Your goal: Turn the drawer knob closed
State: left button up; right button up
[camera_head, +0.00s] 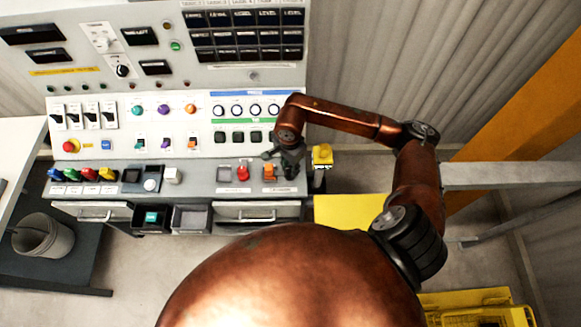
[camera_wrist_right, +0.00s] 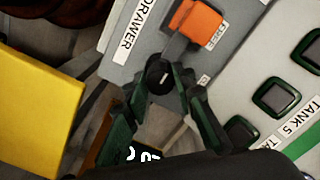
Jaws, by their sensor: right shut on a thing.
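The drawer knob (camera_wrist_right: 160,75) is a round black knob with a short white mark, beside the word DRAWER on the grey panel in the right wrist view. My right gripper (camera_wrist_right: 158,92) has its dark green fingers on either side of the knob and is shut on it. In the head view my right gripper (camera_head: 290,166) is at the right end of the console's lower ledge, and it hides the knob there. The drawer front (camera_head: 258,212) with a pale handle is below that ledge. My left gripper is not in view.
A red button (camera_head: 243,173) is further left. A yellow-topped post (camera_head: 322,155) stands just right of the console.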

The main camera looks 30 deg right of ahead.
jog(key=shift+d, duration=0.1)
grip_shut()
jog(key=m, duration=0.3)
jog(key=shift+m+b, duration=0.4)
jog(key=m, duration=0.4)
jog(key=shift+s+m, duration=0.1)
jog(key=shift+m, duration=0.2)
jog(key=m, duration=0.4)
jog(key=shift+m, duration=0.3)
jog(key=m, duration=0.4)
jog(key=shift+m+p, duration=0.35)
jog(key=shift+m, duration=0.05)
